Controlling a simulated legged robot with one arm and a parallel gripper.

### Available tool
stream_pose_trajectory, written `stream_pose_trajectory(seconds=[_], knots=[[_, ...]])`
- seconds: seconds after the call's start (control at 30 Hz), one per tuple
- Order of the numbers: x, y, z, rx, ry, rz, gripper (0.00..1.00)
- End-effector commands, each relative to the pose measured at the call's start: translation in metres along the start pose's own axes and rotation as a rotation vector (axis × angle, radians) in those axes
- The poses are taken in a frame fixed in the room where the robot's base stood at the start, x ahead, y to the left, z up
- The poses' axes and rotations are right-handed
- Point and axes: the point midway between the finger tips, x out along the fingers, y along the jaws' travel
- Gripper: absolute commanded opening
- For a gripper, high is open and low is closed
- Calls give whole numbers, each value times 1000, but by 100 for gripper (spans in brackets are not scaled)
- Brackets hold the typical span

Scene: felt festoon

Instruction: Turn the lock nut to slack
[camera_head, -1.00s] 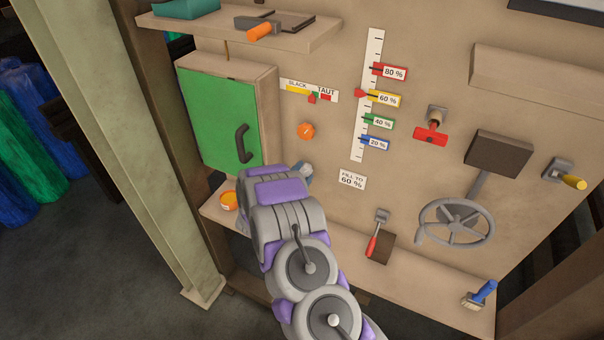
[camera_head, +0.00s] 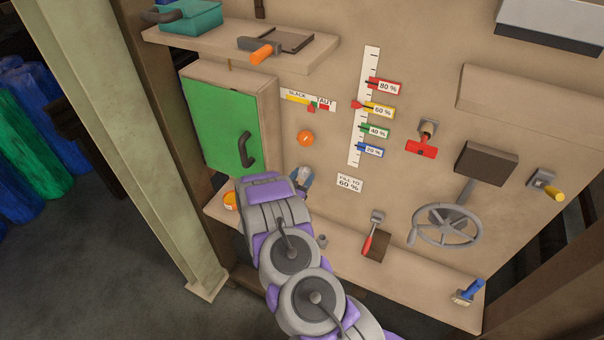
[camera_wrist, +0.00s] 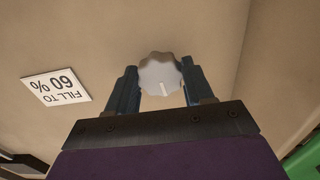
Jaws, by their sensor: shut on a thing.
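A pale grey lobed nut (camera_wrist: 160,76) with a white line on its face sits on the beige wall panel, between the dark blue fingers of my gripper (camera_wrist: 158,88). My gripper is shut on it. In the head view the nut (camera_head: 302,176) shows just past my wrist, partly hidden. The white line points down in the wrist view. The SLACK–TAUT gauge (camera_head: 293,98) is higher on the panel. Its red pointer (camera_head: 311,108) stands right of the middle, by the green and red bands. An orange knob (camera_head: 306,138) sits below the gauge.
A green cabinet door (camera_head: 220,120) with a dark handle is to the left. A percentage scale (camera_head: 363,110) and a FILL TO 60 % sign (camera_head: 349,183) are to the right. A red-handled lever (camera_head: 373,232) and a handwheel (camera_head: 447,224) lie farther right. A ledge (camera_head: 420,300) runs below.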

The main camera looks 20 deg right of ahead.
Motion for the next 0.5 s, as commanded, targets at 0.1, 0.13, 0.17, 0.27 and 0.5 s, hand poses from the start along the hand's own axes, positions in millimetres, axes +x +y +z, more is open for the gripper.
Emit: stream_pose_trajectory(seconds=[0.1, 0.13, 0.17, 0.27, 0.5], knots=[[0, -1, -4, -110, 2, -2, 21], [0, -2, -4, -137, 3, -2, 21], [0, -2, -4, -165, 3, -2, 21], [0, -2, -4, -259, 3, -3, 21], [0, -2, -2, -459, 3, -5, 21]])
